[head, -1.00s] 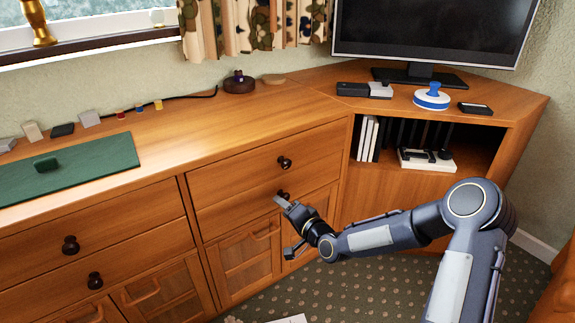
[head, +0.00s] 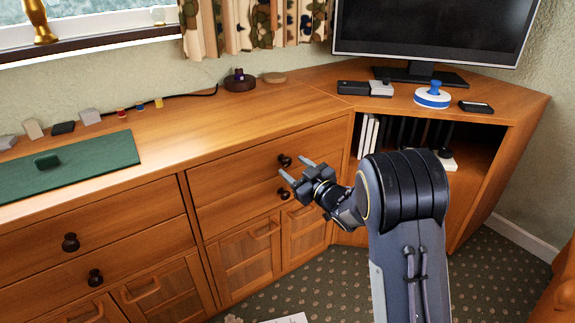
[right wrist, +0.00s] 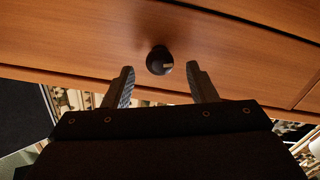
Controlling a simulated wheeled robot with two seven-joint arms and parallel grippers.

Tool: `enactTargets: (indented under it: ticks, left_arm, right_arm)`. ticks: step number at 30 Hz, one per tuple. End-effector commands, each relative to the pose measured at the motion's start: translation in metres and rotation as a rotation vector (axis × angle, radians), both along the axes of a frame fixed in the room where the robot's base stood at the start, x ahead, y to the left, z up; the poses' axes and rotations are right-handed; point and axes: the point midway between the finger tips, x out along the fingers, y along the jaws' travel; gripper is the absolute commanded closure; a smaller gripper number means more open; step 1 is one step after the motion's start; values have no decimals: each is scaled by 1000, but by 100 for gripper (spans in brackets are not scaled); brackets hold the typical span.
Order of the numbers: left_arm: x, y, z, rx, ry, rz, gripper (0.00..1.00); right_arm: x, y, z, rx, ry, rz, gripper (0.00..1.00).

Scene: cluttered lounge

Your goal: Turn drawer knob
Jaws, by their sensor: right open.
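Dark round drawer knobs sit on the wooden cabinet. The upper knob (head: 284,160) of the right-hand column is on the top drawer, and the lower knob (head: 283,194) is on the drawer below. My right gripper (head: 296,168) is open and empty in front of these drawers, its two fingers pointing at the upper knob. In the right wrist view one knob (right wrist: 158,61) shows between and just ahead of the spread fingertips (right wrist: 161,72); neither finger visibly touches it. My left gripper is out of view.
The left column has two more knobs (head: 70,242). The cabinet top (head: 215,135) above bears a green mat (head: 85,165), small blocks and a dark round object (head: 240,82). A television (head: 435,30) stands at right. Door handles (head: 265,230) protrude below the drawers.

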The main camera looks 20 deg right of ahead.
Motion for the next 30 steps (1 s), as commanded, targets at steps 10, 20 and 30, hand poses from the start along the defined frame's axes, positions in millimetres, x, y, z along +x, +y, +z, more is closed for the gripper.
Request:
enactTargets:
  ticks: [10,20,30]
  left_arm:
    - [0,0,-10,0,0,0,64]
    - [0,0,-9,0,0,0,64]
    - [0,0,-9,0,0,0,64]
  right_arm:
    - [36,14,-1,2,2,0,48]
    - [37,14,0,3,2,-1,56]
    - [37,14,0,4,2,-1,93]
